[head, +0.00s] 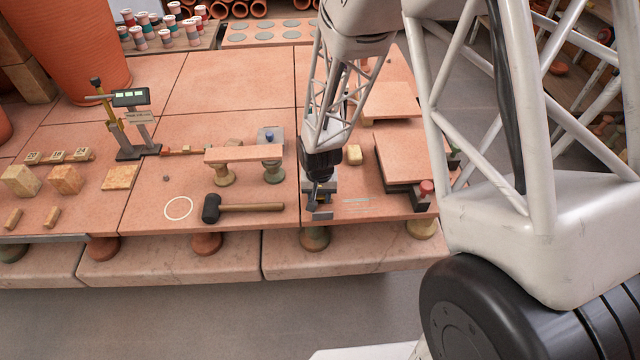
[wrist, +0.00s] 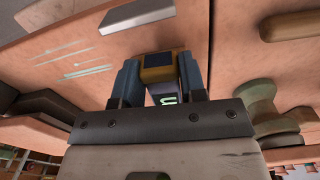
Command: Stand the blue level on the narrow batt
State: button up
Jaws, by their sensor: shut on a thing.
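My gripper (head: 321,188) is low over the front of the table, right of the raised plank. In the wrist view its fingers (wrist: 158,82) are shut on a small block, which I take to be the blue level (wrist: 163,95). It has an ochre end with a dark blue patch and a pale purplish face with a green mark. Much of it is hidden by the gripper. A narrow batt (head: 243,154) rests on two posts left of my gripper. One green post (wrist: 262,98) shows at the right of the wrist view.
A black mallet (head: 212,208) lies in front of the narrow batt. A grey bar (head: 322,216) lies just in front of my gripper. A wider batt (head: 408,157) stands at the right, with a small cream block (head: 353,154) beside it. A digital stand (head: 131,98) is at back left.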

jog(key=shift+r, duration=0.15)
jog(key=shift+r, duration=2.9)
jog(key=shift+w, duration=0.1)
jog(key=w+a+r+n, duration=0.4)
jog(key=w+n, duration=0.1)
jog(key=w, duration=0.1)
notch_tip(320, 180, up, 8)
jog(key=f+n, duration=0.1)
jog(key=n, duration=1.3)
send_over(267, 150)
jog(key=shift+s+r, duration=0.1)
jog(key=shift+r, duration=0.15)
jog(key=shift+f, duration=0.25)
jog(key=shift+f, duration=3.35)
jog(key=shift+f, duration=0.55)
